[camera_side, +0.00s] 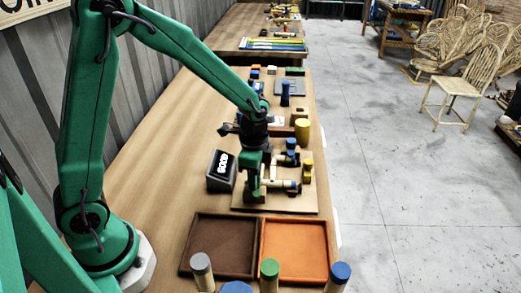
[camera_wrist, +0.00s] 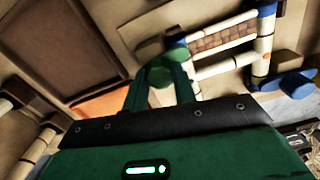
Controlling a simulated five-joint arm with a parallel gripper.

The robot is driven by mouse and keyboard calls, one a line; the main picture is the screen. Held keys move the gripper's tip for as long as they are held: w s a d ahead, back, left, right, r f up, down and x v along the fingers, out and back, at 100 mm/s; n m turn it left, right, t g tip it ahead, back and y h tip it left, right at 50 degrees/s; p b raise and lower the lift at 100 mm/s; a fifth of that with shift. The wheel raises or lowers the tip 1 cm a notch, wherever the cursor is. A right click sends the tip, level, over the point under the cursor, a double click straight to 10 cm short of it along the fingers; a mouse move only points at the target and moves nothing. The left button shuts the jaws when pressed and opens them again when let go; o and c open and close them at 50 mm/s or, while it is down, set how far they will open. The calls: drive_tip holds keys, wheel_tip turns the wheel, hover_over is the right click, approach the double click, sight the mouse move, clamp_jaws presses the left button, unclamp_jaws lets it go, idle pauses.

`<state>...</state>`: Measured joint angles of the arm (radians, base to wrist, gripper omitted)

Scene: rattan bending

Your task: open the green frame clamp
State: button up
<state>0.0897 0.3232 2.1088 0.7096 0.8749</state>
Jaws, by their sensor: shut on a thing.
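The green frame clamp (camera_wrist: 168,76) shows in the wrist view as a rounded green piece at the near end of the rattan frame. My gripper (camera_wrist: 163,82) has its two green fingers closed around it. In the side view my gripper (camera_side: 259,188) points down at the left part of the work board (camera_side: 275,206). There my arm and fingers mostly hide the green clamp. The pale rattan frame (camera_wrist: 225,66) has a brown woven band. Blue clamps (camera_wrist: 298,84) and a yellow clamp (camera_side: 307,168) stand on the board's other side.
A brown tray (camera_side: 222,245) and an orange tray (camera_side: 296,250) lie in front. Capped posts (camera_side: 270,270) rise at the near edge. A yellow cylinder (camera_side: 302,131) and blue cylinder (camera_side: 286,94) stand behind.

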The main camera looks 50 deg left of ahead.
drive_tip(key=n, duration=1.1)
drive_tip(key=shift+n, duration=2.3)
drive_tip(key=o, duration=1)
drive_tip(key=shift+r, duration=0.2)
